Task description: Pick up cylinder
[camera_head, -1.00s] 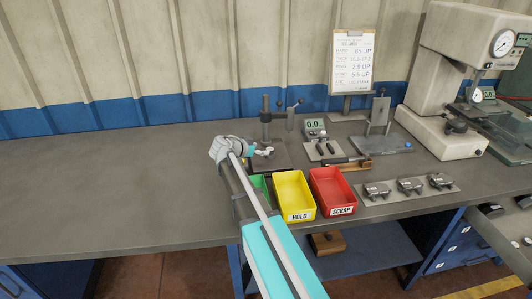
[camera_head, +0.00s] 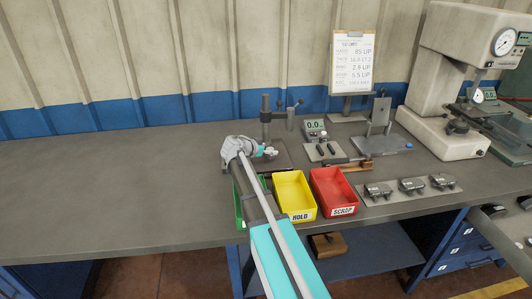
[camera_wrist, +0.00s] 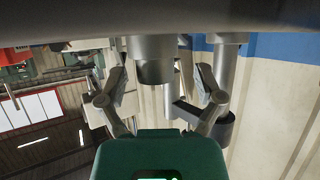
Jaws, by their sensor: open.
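In the wrist view a grey, stepped cylindrical part (camera_wrist: 153,62) shows between and beyond the two fingers of my gripper (camera_wrist: 161,82). The fingers are apart, one on each side of it in the picture. I cannot tell whether either touches it. In the head view my gripper (camera_head: 270,152) is low over the base of the post fixture (camera_head: 266,118), and my wrist hides much of that spot. I cannot make out the cylinder there.
A green bin (camera_head: 238,212), a yellow HOLD bin (camera_head: 294,190) and a red SCRAP bin (camera_head: 334,190) stand along the front edge. A digital gauge (camera_head: 315,128) and a plate with metal parts (camera_head: 412,188) lie to the right. The left bench (camera_head: 110,190) is clear.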

